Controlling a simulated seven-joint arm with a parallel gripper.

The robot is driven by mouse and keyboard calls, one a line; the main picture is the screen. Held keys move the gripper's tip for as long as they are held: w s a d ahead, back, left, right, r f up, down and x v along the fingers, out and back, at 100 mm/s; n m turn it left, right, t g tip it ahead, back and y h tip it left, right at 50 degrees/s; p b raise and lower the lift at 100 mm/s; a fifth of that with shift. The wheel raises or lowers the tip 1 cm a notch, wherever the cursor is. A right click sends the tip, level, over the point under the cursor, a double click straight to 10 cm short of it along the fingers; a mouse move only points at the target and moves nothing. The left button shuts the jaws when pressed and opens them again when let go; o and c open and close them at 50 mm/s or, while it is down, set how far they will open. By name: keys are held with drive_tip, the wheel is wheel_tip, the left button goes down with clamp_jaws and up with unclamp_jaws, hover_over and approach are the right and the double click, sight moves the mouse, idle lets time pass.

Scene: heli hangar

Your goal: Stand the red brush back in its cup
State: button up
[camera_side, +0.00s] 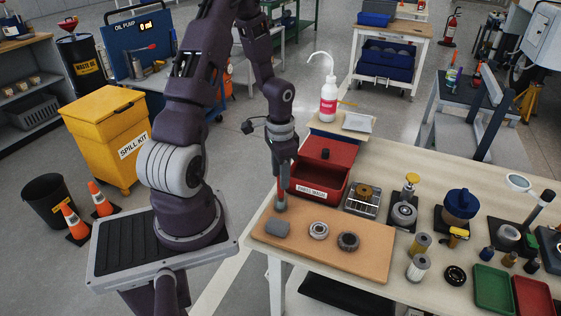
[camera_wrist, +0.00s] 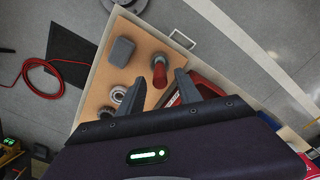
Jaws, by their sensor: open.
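A red-handled brush (camera_side: 281,186) stands upright on the tan board near its back left corner, with a short grey piece at its foot. I cannot tell whether that grey piece is the cup or the brush's own head. In the wrist view the red brush (camera_wrist: 160,74) shows between my two fingers. My gripper (camera_side: 283,176) points down over the brush. Its fingers (camera_wrist: 161,88) are open, one on each side of the handle, and I cannot tell whether either touches it.
The tan board (camera_side: 330,256) also holds a grey block (camera_side: 277,228) and two metal rings (camera_side: 318,230). Close behind is a red wash bin (camera_side: 322,182) with a raised lid. The board's front is clear.

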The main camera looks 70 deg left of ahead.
wheel_tip(320, 180, up, 6)
drive_tip(key=shift+r, duration=0.1)
drive_tip(key=d+r+t+y, duration=0.1)
drive_tip(key=d+r+y, duration=0.1)
drive_tip(key=d+r, duration=0.55)
drive_tip(key=s+d+r+t+h, duration=0.2)
drive_tip(key=s+d+r+t, duration=0.2)
drive_tip(key=s+d+r, duration=0.6)
drive_tip(key=d+r, duration=0.3)
drive_tip(key=d, duration=0.1)
drive_tip(key=shift+t, duration=0.3)
drive_tip(key=shift+c, duration=0.4)
